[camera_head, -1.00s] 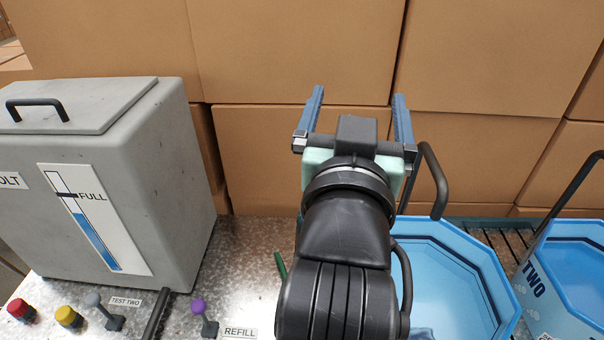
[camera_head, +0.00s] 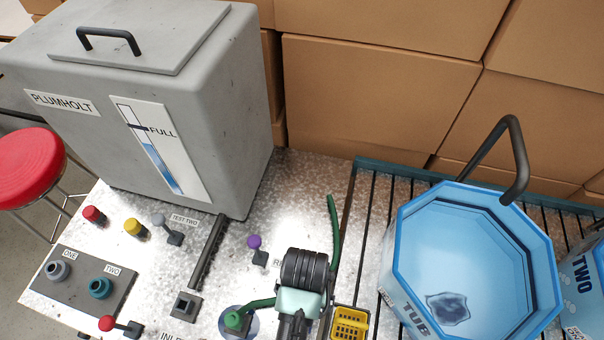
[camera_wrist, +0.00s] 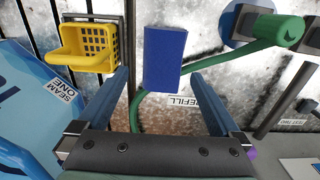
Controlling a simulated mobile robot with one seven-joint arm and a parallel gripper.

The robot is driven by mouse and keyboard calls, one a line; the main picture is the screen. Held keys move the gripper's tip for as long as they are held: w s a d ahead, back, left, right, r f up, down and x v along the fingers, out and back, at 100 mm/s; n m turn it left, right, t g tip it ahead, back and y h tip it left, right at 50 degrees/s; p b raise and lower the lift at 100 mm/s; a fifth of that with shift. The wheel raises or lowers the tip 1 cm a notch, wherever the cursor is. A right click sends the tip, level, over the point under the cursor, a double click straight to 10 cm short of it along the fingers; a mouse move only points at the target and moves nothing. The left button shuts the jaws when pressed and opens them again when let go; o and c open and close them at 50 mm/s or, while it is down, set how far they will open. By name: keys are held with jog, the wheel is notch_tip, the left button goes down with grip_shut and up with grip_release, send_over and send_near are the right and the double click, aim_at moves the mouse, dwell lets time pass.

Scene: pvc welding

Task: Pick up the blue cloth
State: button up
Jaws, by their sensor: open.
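A flat, dark blue rectangle (camera_wrist: 163,58), which looks like the blue cloth, lies on the metal bench in the wrist view. It is between the yellow basket and the green hose. My gripper (camera_wrist: 158,76) is open, its two blue fingers apart, with the rectangle showing between and beyond the tips. I cannot tell how far above it the fingers are. In the head view my arm hides this rectangle. A crumpled-looking dark blue patch (camera_head: 448,308) also shows inside the light blue tub; I cannot tell whether it is cloth.
A yellow basket (camera_head: 349,323) stands close to the arm, also in the wrist view (camera_wrist: 88,46). A green hose (camera_head: 333,230) curves over the bench. The light blue tub (camera_head: 405,255) stands right, the grey tank (camera_head: 240,110) behind left. Purple (camera_head: 255,242) and red (camera_head: 107,323) knobs stick up.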

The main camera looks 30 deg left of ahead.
jog(key=shift+s+a+f, duration=0.1)
jog(key=shift+f, duration=1.45)
jog(key=shift+a+f, duration=0.1)
jog(key=shift+f, duration=1.4)
jog(key=c, duration=1.2)
